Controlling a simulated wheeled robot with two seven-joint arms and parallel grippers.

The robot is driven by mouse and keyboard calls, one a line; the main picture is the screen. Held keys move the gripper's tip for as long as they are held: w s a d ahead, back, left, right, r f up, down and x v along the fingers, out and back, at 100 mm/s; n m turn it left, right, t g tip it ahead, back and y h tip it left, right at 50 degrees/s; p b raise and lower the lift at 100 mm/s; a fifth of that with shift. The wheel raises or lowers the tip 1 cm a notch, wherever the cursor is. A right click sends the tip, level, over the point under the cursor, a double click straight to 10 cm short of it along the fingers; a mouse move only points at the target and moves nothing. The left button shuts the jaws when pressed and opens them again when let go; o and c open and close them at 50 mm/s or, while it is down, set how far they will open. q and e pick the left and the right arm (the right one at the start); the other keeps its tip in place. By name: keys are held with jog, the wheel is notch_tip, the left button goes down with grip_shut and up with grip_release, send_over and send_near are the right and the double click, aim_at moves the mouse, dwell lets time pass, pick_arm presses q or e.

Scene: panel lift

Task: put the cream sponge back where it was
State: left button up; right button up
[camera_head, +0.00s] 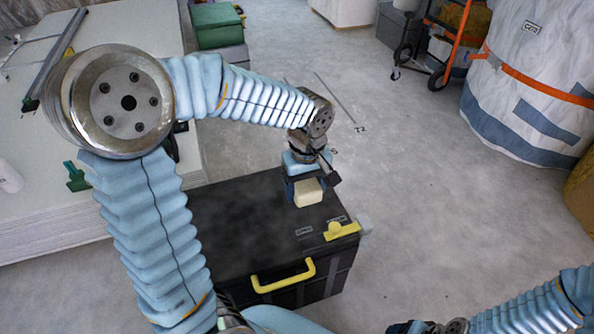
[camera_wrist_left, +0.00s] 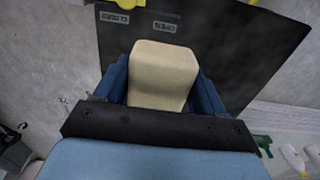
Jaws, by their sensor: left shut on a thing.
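The cream sponge (camera_head: 308,193) is a small pale block over the far right part of the black box's lid (camera_head: 245,225). My left gripper (camera_head: 305,188) points down with its blue fingers shut on the sponge. In the left wrist view the sponge (camera_wrist_left: 163,75) sits between the two fingers (camera_wrist_left: 162,88), with the dark lid (camera_wrist_left: 225,40) behind it. I cannot tell whether the sponge touches the lid. My right gripper (camera_head: 415,327) is only partly in view at the bottom edge, and its jaws cannot be made out.
The box has a yellow handle (camera_head: 283,276) and a yellow slider (camera_head: 342,231) by two labels. A pale panel stack (camera_head: 50,225) stands at left with a green clamp (camera_head: 77,177) on it. Green cases (camera_head: 217,25) stand behind. The floor right of the box is clear.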

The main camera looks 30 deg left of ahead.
pick_arm(q)
jog(key=w+a+f, duration=0.2)
jog(key=w, duration=0.1)
jog(key=w+a+f, duration=0.5)
jog(key=w+f, duration=0.1)
jog(key=shift+w+a+f, duration=0.15)
jog(key=shift+w+a, duration=0.05)
jog(key=shift+w, duration=0.1)
jog(key=shift+w+a+f, duration=0.2)
jog(key=shift+w+f, duration=0.1)
jog(key=shift+f, duration=0.15)
jog(key=shift+w+a+f, duration=0.1)
jog(key=shift+w+f, duration=0.1)
jog(key=shift+f, duration=1.55)
jog(key=shift+f, duration=0.2)
jog(key=o, duration=1)
notch_tip(320, 180, up, 12)
jog(key=shift+r+p, duration=0.2)
jog(key=shift+p, duration=0.2)
